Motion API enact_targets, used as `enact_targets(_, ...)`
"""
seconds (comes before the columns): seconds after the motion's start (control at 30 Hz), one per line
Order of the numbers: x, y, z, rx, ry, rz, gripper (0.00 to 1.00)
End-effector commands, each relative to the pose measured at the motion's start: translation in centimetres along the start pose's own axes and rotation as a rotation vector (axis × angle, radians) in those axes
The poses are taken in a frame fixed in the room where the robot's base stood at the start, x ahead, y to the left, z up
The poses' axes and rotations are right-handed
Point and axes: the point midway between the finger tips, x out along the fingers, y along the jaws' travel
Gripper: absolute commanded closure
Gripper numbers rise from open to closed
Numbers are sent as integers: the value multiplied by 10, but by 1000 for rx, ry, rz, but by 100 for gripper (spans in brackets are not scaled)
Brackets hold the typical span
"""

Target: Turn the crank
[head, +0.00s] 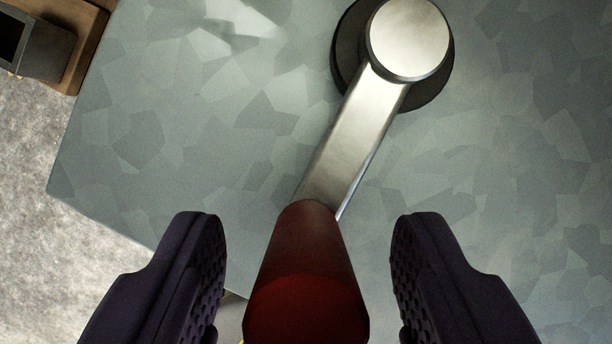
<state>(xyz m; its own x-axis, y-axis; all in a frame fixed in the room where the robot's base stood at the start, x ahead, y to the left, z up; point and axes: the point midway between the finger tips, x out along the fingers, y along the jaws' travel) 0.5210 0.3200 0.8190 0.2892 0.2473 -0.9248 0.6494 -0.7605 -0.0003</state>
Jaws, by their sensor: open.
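The crank shows in the head view. Its round silver hub (409,41) sits on a dark disc at the upper right. A flat silver arm (352,145) runs from the hub down and slightly left. A dark red handle (307,270) stands at the arm's lower end and points toward the camera. My gripper (308,265) is open, with one dark padded finger on each side of the red handle. Gaps show between the handle and both fingers, so neither finger appears to touch it.
The crank is mounted on a grey-green mottled metal panel (170,130). The panel's edge runs down the left and along the lower left. A brown wooden piece with a dark metal part (47,52) is at the top left. Rough light grey floor (40,260) shows beyond the panel.

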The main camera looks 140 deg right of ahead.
Motion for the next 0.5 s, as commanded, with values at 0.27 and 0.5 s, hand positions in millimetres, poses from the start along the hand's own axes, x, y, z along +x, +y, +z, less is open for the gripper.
enact_targets(0.27, 20, 1, -1, 1, 2, 1, 45)
enact_targets(0.5, 20, 1, -1, 1, 1, 1, 59)
